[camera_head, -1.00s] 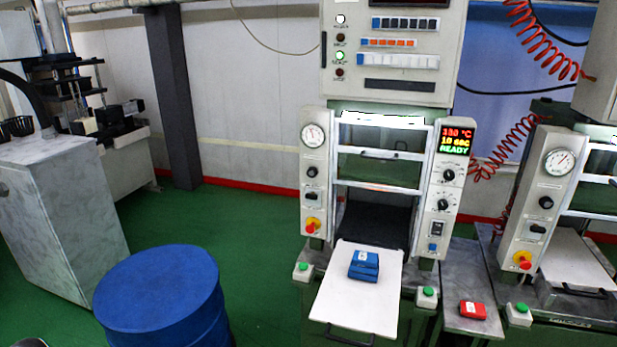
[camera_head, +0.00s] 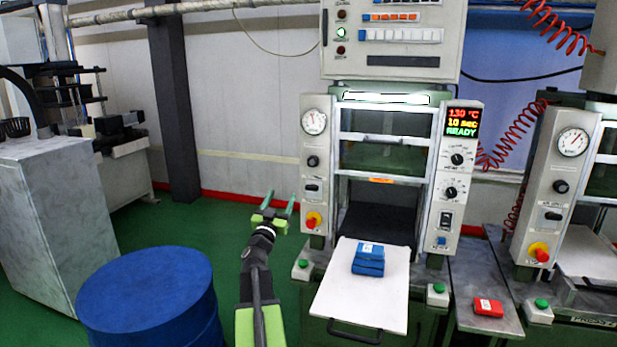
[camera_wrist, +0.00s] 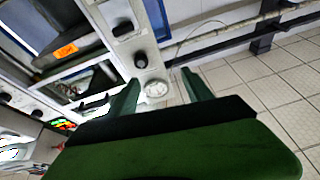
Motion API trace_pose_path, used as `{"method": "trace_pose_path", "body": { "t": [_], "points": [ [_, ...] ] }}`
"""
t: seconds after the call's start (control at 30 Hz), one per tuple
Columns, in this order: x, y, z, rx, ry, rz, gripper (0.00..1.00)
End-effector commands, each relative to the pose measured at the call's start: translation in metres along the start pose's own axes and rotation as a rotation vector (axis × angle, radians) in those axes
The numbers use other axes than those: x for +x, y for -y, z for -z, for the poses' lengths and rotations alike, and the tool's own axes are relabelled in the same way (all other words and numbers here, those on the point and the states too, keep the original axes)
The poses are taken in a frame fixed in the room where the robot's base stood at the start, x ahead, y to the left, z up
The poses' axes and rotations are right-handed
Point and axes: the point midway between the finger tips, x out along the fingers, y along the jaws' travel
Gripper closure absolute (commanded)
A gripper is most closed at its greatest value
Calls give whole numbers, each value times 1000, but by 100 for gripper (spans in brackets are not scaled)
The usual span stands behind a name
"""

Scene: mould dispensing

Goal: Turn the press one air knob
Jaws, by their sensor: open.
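The middle press (camera_head: 385,140) has a left side panel with a round pressure gauge (camera_head: 315,122) at its top. A black air knob (camera_head: 313,161) sits just below the gauge. A dark switch (camera_head: 312,188) and a red emergency button on yellow (camera_head: 313,220) are lower. My gripper (camera_head: 280,205) is raised left of this panel, open and empty, apart from the knob. In the wrist view my fingers (camera_wrist: 160,82) are spread, with the gauge (camera_wrist: 156,90) showing between them and the knob (camera_wrist: 140,60) just above it.
A blue drum (camera_head: 150,300) stands at the lower left. A white tray (camera_head: 335,300) with blue mould blocks (camera_head: 369,259) sticks out of the press. A red block (camera_head: 488,307) lies on the side table. A second press (camera_head: 560,190) is at right.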

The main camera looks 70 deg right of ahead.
Motion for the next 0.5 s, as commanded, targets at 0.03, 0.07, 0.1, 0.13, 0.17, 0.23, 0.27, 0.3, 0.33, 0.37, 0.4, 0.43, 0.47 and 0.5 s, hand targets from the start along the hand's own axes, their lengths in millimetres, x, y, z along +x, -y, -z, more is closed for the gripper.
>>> {"method": "trace_pose_path", "body": {
  "t": [0.03, 0.07, 0.1, 0.13, 0.17, 0.23, 0.27, 0.3, 0.33, 0.37, 0.4, 0.43, 0.47, 0.5],
  "points": [
    [4, -21, -2, -9, -18, -48, 41],
    [6, -30, -1, -13, -26, -69, 41],
    [8, -38, 1, -16, -33, -89, 41],
    [8, -41, 2, -18, -37, -98, 41],
    [8, -43, 2, -19, -39, -103, 41],
    [9, -44, 3, -19, -40, -105, 41],
    [11, -44, 4, -19, -40, -105, 41],
    [14, -43, 4, -19, -39, -104, 41],
    [18, -43, 5, -19, -39, -104, 41],
    [22, -44, 5, -19, -39, -104, 41],
    [30, -44, 6, -19, -39, -103, 41],
    [36, -44, 7, -19, -39, -103, 41],
    [44, -44, 7, -19, -39, -103, 41],
    [54, -45, 8, -19, -40, -103, 41]
  ]
}}
